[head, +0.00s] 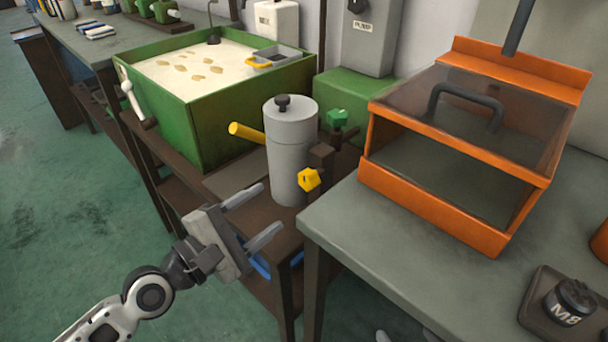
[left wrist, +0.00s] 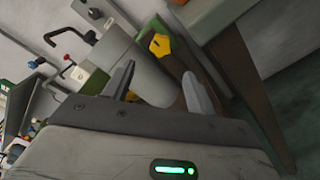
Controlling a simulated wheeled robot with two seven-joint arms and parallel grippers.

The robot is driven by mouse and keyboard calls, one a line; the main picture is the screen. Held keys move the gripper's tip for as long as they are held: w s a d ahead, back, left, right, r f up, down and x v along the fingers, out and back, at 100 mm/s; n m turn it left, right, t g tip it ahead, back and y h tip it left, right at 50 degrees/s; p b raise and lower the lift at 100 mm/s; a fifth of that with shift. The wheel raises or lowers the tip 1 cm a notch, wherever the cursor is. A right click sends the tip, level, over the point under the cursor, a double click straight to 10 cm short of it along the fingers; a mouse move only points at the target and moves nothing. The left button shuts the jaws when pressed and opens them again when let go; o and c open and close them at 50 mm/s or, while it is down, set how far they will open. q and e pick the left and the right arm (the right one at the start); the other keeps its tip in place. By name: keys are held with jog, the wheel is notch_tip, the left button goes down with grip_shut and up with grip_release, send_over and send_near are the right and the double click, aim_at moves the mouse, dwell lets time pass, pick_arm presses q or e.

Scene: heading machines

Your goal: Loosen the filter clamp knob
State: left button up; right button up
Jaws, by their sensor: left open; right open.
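The yellow clamp knob (head: 309,179) sits on a dark bracket (head: 321,158) at the right side of the upright grey filter cylinder (head: 290,150). The cylinder has a black top knob. My left gripper (head: 272,206) is open and empty, in front of and to the lower left of the yellow knob, apart from it. In the left wrist view, the yellow knob (left wrist: 159,45) shows beyond and between the open fingers (left wrist: 160,70). Only the fingertips of my right gripper (head: 406,336) show at the bottom edge of the head view; they are apart and empty.
A yellow handle (head: 246,132) sticks out left of the cylinder, and a green knob (head: 337,118) is behind it. A green tank (head: 222,120) stands at the back left. A grey table (head: 365,238) with an orange hooded box (head: 430,211) is close on the right.

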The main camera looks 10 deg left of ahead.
aim_at(302, 183)
pick_arm(q)
jog(key=x, duration=1)
jog(key=shift+w+d, duration=0.2)
jog(key=shift+w, duration=0.05)
jog(key=c, duration=1)
